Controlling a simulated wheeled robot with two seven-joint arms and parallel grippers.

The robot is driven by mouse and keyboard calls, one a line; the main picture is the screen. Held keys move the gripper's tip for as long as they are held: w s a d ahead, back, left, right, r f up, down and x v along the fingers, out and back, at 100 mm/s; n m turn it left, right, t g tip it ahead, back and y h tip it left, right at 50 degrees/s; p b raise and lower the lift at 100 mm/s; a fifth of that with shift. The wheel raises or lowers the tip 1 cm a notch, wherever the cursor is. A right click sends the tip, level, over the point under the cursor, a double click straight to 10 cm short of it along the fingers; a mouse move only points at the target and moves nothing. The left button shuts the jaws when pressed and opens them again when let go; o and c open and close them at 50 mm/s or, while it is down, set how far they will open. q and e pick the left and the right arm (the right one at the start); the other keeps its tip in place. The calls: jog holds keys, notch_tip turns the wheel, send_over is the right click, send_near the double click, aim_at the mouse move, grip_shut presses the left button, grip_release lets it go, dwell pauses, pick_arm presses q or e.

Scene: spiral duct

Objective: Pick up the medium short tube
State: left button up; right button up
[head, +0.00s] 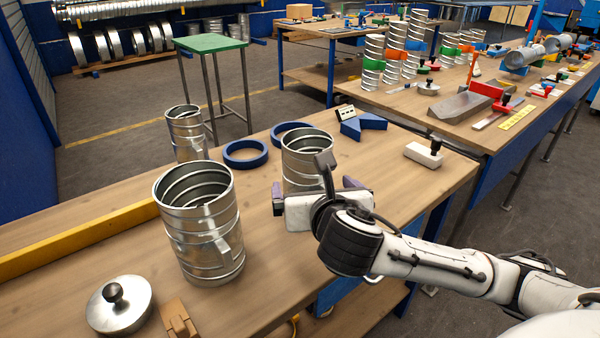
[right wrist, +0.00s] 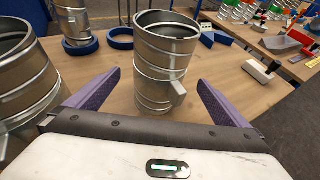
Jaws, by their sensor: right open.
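Three ribbed metal tubes stand upright on the wooden bench. The middle-sized short tube (head: 307,150) is in front of my right gripper (head: 314,190). In the right wrist view this tube (right wrist: 165,60) stands between and just beyond the two purple fingers, with a small tab on its right side. A larger tube (head: 200,235) stands to the left, nearer me, and a smaller one (head: 186,130) stands farther back. My left gripper is not in view.
Blue rings (head: 245,153) lie behind the tubes. A metal lid (head: 119,303) with a black knob lies at front left. A yellow bar (head: 75,240) runs along the bench's left part. A blue angled block (head: 362,124) and a white block (head: 423,155) lie to the right.

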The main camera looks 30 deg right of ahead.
aim_at(313, 184)
jog(key=x, duration=0.3)
jog(key=shift+s+d, duration=0.1)
jog(key=shift+d, duration=0.05)
jog(key=x, duration=0.5)
jog(key=shift+r, duration=0.1)
jog(key=shift+w, duration=0.3)
jog(key=shift+c, duration=0.6)
jog(key=c, duration=1.1)
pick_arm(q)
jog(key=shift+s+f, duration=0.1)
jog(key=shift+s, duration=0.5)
pick_arm(e)
jog(key=shift+c, duration=0.3)
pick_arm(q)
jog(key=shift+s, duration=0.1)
